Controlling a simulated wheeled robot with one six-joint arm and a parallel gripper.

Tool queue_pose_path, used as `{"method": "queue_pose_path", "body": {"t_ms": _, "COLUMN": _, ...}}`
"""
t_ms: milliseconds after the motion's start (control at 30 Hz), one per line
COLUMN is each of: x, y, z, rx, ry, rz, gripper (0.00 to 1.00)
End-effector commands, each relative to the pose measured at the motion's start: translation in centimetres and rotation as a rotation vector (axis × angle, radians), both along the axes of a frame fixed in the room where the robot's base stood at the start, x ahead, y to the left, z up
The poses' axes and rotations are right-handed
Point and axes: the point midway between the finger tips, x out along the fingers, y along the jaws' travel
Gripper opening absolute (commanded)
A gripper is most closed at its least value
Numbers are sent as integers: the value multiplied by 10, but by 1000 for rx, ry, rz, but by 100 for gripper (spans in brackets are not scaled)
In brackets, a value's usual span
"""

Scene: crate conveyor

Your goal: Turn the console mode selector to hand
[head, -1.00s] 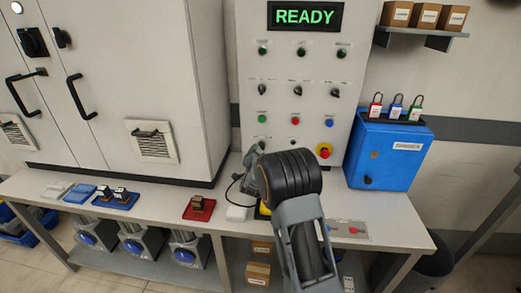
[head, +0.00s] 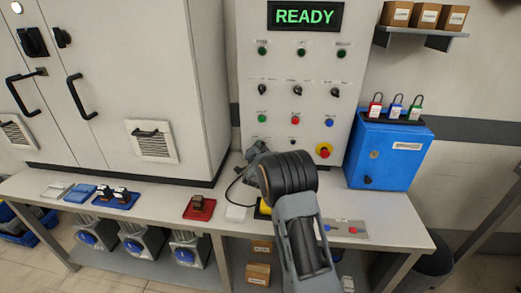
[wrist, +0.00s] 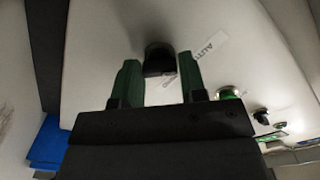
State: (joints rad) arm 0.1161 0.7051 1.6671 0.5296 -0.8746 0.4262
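The console (head: 345,65) is a pale upright panel with a READY display. In the wrist view a dark round selector knob (wrist: 160,60) sits on the pale panel, with a label reading AUTO (wrist: 210,45) beside it. My gripper (wrist: 160,82) has its two green fingers apart, one on each side of this knob, with narrow gaps; contact is not clear. In the head view my gripper (head: 256,152) is at the console's lower left, below a green button (head: 262,118), and the knob there is hidden behind it.
Three black selectors, one in the middle (head: 298,90), form a row higher up. A red emergency button (head: 324,151) is at the lower right. A blue box (head: 385,155) with padlocks stands right of the console. The bench (head: 150,215) below holds small trays.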

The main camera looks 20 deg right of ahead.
Motion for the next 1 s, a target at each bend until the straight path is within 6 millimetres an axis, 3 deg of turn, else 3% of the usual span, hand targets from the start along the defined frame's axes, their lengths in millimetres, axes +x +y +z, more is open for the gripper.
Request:
{"method": "queue_pose_path", "body": {"t_ms": 267, "x": 0, "y": 0, "z": 0, "rx": 0, "ry": 0, "rz": 0, "gripper": 12}}
{"method": "queue_pose_path", "body": {"t_ms": 567, "x": 0, "y": 0, "z": -4, "rx": 44, "ry": -27, "rz": 1, "gripper": 12}}
{"method": "queue_pose_path", "body": {"t_ms": 1000, "x": 0, "y": 0, "z": -8, "rx": 355, "ry": -206, "rz": 2, "gripper": 12}}
